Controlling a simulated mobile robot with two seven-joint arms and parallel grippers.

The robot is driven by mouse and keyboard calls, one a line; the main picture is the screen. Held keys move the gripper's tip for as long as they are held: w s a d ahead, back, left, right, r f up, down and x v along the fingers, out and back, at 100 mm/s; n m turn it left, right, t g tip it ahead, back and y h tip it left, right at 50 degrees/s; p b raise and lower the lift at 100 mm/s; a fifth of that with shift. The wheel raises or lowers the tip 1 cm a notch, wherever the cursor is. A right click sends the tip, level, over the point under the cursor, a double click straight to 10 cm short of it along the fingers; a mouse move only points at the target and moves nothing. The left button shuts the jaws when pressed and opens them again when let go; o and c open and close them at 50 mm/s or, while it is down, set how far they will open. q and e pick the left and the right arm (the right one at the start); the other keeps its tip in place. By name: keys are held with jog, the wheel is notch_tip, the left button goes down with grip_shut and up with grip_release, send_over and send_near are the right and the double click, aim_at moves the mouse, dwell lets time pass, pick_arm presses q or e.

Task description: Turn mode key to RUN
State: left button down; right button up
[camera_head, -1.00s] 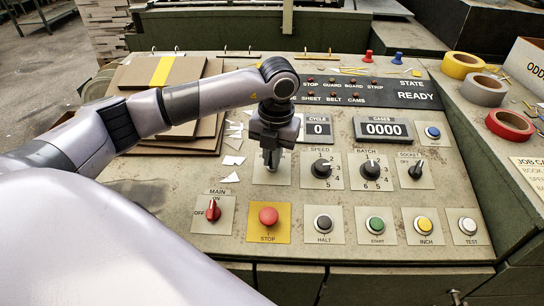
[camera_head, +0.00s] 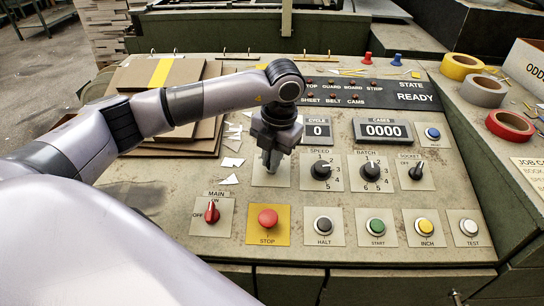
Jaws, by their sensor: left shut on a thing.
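The mode key's plate (camera_head: 284,178) is on the sloped control panel, left of the SPEED knob. My left gripper (camera_head: 271,160) comes down over this plate from above and is shut on the mode key. The gripper hides the key and most of the plate's markings, so I cannot read the key's position. The state display (camera_head: 416,97) reads READY. My right gripper is not in view.
The SPEED knob (camera_head: 321,171) and BATCH knob (camera_head: 370,171) are right of the gripper. The red STOP button (camera_head: 268,218) and red MAIN switch (camera_head: 212,212) are nearer. Stacked boards (camera_head: 190,72) lie behind my left arm. Tape rolls (camera_head: 484,91) lie at right.

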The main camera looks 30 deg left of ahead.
pick_arm(q)
jog(key=c, duration=1.3)
grip_release()
jog(key=shift+r, duration=0.1)
notch_tip(320, 180, up, 7)
jog(key=shift+d, duration=0.45)
